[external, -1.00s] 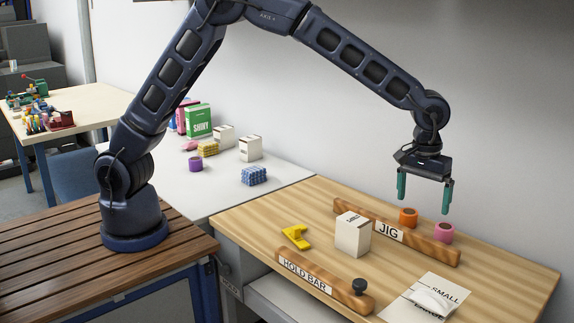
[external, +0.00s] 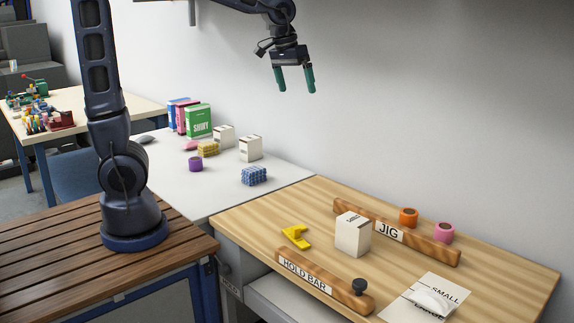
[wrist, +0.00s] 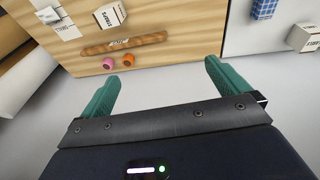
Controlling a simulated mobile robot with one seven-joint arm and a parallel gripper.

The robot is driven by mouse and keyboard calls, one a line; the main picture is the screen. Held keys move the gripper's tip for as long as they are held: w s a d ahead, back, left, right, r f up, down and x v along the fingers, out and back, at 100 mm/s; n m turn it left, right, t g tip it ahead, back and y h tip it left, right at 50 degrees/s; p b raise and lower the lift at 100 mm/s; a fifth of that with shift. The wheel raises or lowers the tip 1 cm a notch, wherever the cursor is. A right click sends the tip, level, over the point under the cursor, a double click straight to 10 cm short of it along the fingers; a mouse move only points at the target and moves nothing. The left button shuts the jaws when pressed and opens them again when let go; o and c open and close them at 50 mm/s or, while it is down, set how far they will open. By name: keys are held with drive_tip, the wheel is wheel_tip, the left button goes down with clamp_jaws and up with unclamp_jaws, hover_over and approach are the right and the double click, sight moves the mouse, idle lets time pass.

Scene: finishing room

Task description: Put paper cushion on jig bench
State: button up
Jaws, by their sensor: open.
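The jig bench (external: 480,255) is a light wooden table at the right of the external view; it also shows in the wrist view (wrist: 185,25). A white, puffy piece (external: 430,300), which looks like the paper cushion, lies on a printed sheet (external: 452,288) marked SMALL at the bench's front right. It also appears small at the upper left of the wrist view (wrist: 48,15). My gripper (external: 296,90) is open and empty, high above the back of the benches near the wall. Its green fingers (wrist: 160,72) are spread apart with nothing between them.
On the bench are a JIG bar (external: 400,233), a HOLD BAR (external: 320,281), a white box (external: 353,235), a yellow clamp-like piece (external: 297,237), and orange (external: 408,217) and pink (external: 444,232) rolls. The white table (external: 215,195) holds boxes and a blue block (external: 254,176).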

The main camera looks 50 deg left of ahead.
drive_tip(key=s+a+f+t+y, duration=0.1)
drive_tip(key=s+a+f+t, duration=0.1)
drive_tip(key=s+a, duration=1.8)
drive_tip(key=shift+s+a+f, duration=0.25)
drive_tip(key=shift+s, duration=0.25)
